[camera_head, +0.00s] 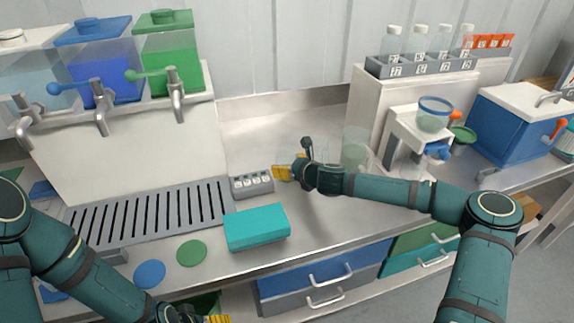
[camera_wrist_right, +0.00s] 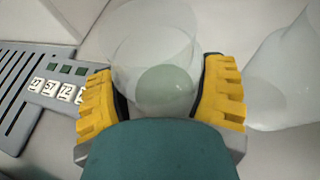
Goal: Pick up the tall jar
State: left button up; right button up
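My right gripper (camera_head: 291,172) is low over the worktop, its yellow fingers one on each side of a clear jar. That jar (camera_head: 318,151) shows faintly behind the gripper in the head view. In the right wrist view the jar (camera_wrist_right: 152,60) nearly fills the space between the fingers (camera_wrist_right: 160,95); whether they touch it is unclear. A second clear vessel (camera_head: 355,152) with pale green in it stands to the right, beside the white stand. I cannot tell for sure which is the tall jar. My left gripper (camera_head: 217,320) is mostly cut off at the bottom edge.
A grey numbered block (camera_head: 251,184) and a teal box (camera_head: 256,228) lie left of the right gripper. Dispensers with blue and green tanks (camera_head: 168,60) stand at back left. A rack (camera_head: 422,67) of bottles is at back right. Green (camera_head: 191,253) and blue (camera_head: 149,273) discs lie in front.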

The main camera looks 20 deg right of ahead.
aim_at(289, 151)
jog(key=shift+c, duration=0.9)
jog(key=shift+r, duration=0.15)
notch_tip(289, 151, up, 10)
jog(key=shift+f+p, duration=0.1)
jog(key=shift+p, duration=1.15)
